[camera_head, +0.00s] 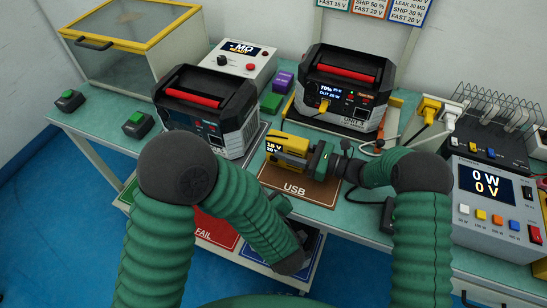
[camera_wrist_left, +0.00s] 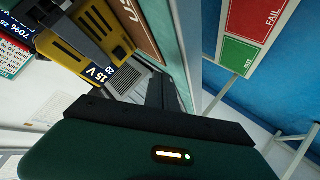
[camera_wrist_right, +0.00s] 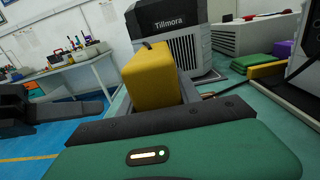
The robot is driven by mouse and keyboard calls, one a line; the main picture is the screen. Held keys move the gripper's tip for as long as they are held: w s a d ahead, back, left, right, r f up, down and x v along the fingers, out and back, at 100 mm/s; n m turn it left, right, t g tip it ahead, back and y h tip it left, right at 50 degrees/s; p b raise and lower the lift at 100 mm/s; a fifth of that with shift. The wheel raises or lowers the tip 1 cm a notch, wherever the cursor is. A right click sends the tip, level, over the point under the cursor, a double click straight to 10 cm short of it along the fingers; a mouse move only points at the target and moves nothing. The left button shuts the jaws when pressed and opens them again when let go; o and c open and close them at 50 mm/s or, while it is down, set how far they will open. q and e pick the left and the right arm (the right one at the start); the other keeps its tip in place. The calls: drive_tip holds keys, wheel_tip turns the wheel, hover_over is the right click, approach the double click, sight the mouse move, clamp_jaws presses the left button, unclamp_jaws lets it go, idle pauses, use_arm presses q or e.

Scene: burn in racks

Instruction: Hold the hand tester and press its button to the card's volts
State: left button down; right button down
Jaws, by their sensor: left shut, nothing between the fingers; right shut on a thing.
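The yellow hand tester (camera_head: 290,148) is in my right gripper (camera_head: 321,160), over the brown USB mat (camera_head: 294,190); I cannot tell whether it touches the mat. Its small dark screen reads 15 V, with a 20 below, and also shows in the left wrist view (camera_wrist_left: 97,72). The tester's yellow end (camera_wrist_right: 152,80) fills the middle of the right wrist view. My left gripper (camera_head: 303,236) is shut and empty, below and in front of the tester at the bench's front edge. Wall cards (camera_head: 409,10) list volts; their tops are cut off.
One power station (camera_head: 205,105) stands left of the tester. Another (camera_head: 345,88), its screen reading 70%, stands behind. A load box (camera_head: 487,195) showing 0 W and 0 V is at right. Cables lie behind the right gripper. Red FAIL (camera_head: 215,229) is on the lower shelf.

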use_arm(q)
drive_tip(key=n, duration=0.3)
drive_tip(key=s+n, duration=0.1)
drive_tip(key=n, duration=0.3)
drive_tip(key=shift+s+a+n, duration=0.2)
drive_tip(key=shift+n, duration=0.1)
approach(268, 159)
drive_tip(key=shift+w+a+f, duration=0.5)
drive_tip(key=shift+w+f, duration=0.1)
drive_tip(key=shift+w, duration=0.1)
drive_tip(key=shift+w+a+f, duration=0.5)
drive_tip(key=shift+w+f, duration=0.1)
drive_tip(key=shift+w, duration=0.1)
idle(0.7)
drive_tip(key=shift+w+d+r, duration=0.1)
drive_tip(key=shift+w, duration=0.25)
drive_tip(key=shift+w+d, duration=0.1)
drive_tip(key=shift+w, duration=0.3)
idle(0.5)
drive_tip(key=shift+s, duration=0.1)
drive_tip(key=shift+s+a, duration=0.2)
drive_tip(key=shift+s, duration=0.5)
